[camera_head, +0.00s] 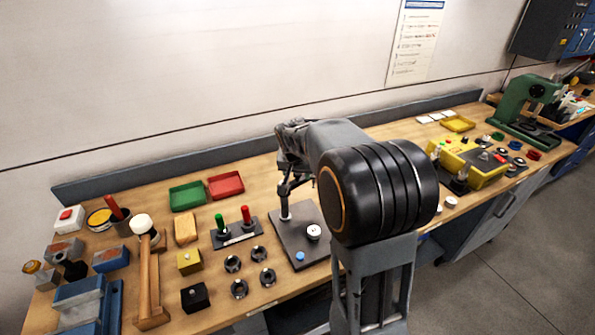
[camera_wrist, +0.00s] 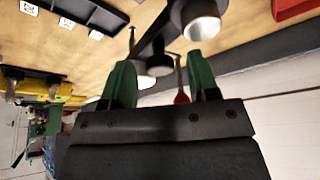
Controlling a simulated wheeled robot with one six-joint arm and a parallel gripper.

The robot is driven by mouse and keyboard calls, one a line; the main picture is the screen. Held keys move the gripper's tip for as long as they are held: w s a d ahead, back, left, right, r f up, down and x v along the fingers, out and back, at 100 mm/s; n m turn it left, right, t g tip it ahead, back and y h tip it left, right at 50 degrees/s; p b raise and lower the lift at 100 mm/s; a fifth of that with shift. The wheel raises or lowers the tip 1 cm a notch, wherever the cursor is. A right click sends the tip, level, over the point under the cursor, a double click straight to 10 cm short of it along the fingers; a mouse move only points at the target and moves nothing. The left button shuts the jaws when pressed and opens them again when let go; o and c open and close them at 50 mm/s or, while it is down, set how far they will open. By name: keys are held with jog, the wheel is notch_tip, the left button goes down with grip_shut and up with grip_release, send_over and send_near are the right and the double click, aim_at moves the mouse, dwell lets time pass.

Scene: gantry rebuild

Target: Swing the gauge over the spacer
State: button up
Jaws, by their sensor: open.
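A dark base plate (camera_head: 284,238) lies on the bench in the head view. My gripper is mostly hidden behind my arm in the head view, above the post. In the wrist view my gripper (camera_wrist: 160,78) is open, with green fingertips apart. A dark bar (camera_wrist: 160,40) with silver cylinders, likely part of the gauge stand, shows beyond and between the fingertips. The gauge's dial cannot be made out.
Green (camera_head: 188,195) and red (camera_head: 226,185) trays lie behind the plate. A holder with green and red handles (camera_head: 236,235) and several dark rings stand left of it. A mallet (camera_head: 148,270) is further left. A yellow fixture (camera_head: 470,162) and green press (camera_head: 527,105) stand right.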

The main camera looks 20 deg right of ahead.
grip_shut()
dwell(0.4)
